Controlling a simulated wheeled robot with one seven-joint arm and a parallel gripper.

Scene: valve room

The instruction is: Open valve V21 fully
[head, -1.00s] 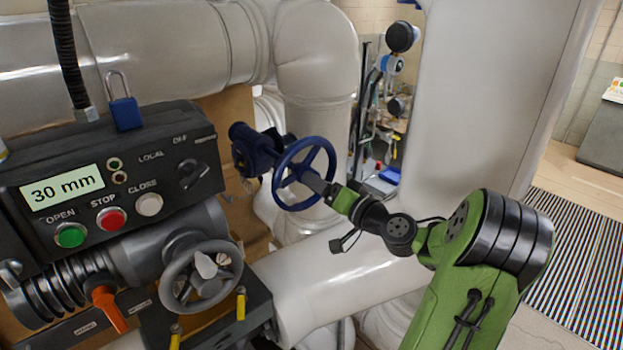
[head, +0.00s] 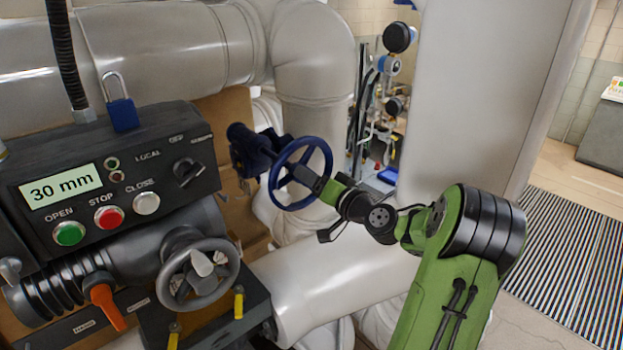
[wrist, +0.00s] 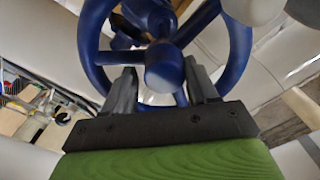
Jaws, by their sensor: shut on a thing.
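A blue handwheel (head: 326,157) on a blue valve body (head: 247,148) stands beside the vertical pipe in the middle of the head view. Its rim, spokes and hub (wrist: 165,68) fill the top of the wrist view. My gripper (head: 308,178) reaches it from the right. In the wrist view my gripper (wrist: 161,84) has one finger on each side of the hub area and is shut on the handwheel. The exact contact with hub or spokes is partly hidden by the fingers. No V21 tag is readable.
A dark control box (head: 105,185) at left shows "30 mm" and has green, red and white buttons. A blue padlock (head: 121,108) sits on top. A grey handwheel (head: 199,275) and an orange lever (head: 104,302) are below. Large pale pipes (head: 320,272) surround the valve.

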